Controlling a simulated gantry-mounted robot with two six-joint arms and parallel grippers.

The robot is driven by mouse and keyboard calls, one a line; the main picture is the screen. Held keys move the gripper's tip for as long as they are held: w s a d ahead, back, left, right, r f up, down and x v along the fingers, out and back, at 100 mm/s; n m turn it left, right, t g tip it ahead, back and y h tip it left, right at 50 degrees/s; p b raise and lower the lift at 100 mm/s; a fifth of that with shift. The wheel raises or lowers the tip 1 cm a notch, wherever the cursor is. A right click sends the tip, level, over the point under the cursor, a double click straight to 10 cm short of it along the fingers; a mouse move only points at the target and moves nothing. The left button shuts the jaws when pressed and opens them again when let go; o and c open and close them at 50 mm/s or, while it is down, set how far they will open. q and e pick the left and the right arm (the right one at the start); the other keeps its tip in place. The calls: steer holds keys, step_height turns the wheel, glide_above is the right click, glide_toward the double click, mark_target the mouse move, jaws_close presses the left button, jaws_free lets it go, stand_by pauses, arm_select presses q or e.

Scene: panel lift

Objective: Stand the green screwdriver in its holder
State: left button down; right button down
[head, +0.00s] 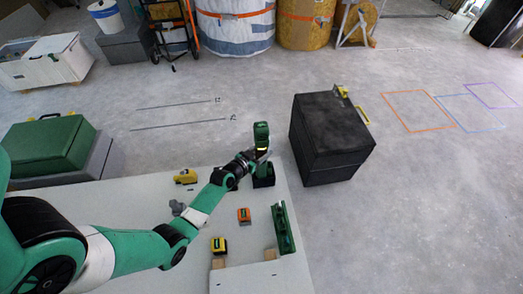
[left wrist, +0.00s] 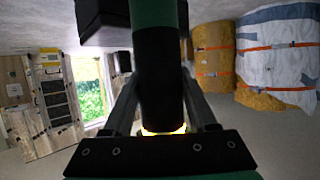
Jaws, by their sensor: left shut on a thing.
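The green screwdriver (head: 261,131), green and black with a yellow band, is upright at the far right corner of the pale table in the head view. My left gripper (head: 257,157) is shut on it from the left. In the left wrist view the screwdriver's black middle (left wrist: 158,75) is between the two fingers. The dark holder (head: 264,182) is directly below the screwdriver. The screwdriver's lower part is partly hidden by the gripper, and I cannot tell whether its tip is inside the holder. My right gripper is in neither view.
On the table (head: 145,200) lie a yellow tool (head: 186,177), an orange block (head: 244,215), a yellow and black block (head: 219,245) and a green rail-like part (head: 283,230). A black case (head: 330,138) stands on the floor to the right. A green case (head: 48,146) is at left.

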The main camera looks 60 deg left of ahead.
mark_target(258, 158)
arm_select(q)
steer(key=shift+a+f, duration=0.1)
steer(key=shift+f, duration=0.6)
stand_by(0.6)
steer(key=c, duration=0.5)
jaws_free()
steer(key=o, duration=0.4)
steer(key=shift+w, duration=0.1)
steer(key=shift+o, duration=0.5)
steer(key=shift+f, duration=0.2)
steer(key=shift+r, duration=0.15)
steer(key=shift+s, duration=0.2)
steer(key=shift+s+d, duration=0.4)
steer(key=shift+s, duration=0.2)
steer(key=shift+s+d, duration=0.35)
steer(key=shift+s, duration=0.25)
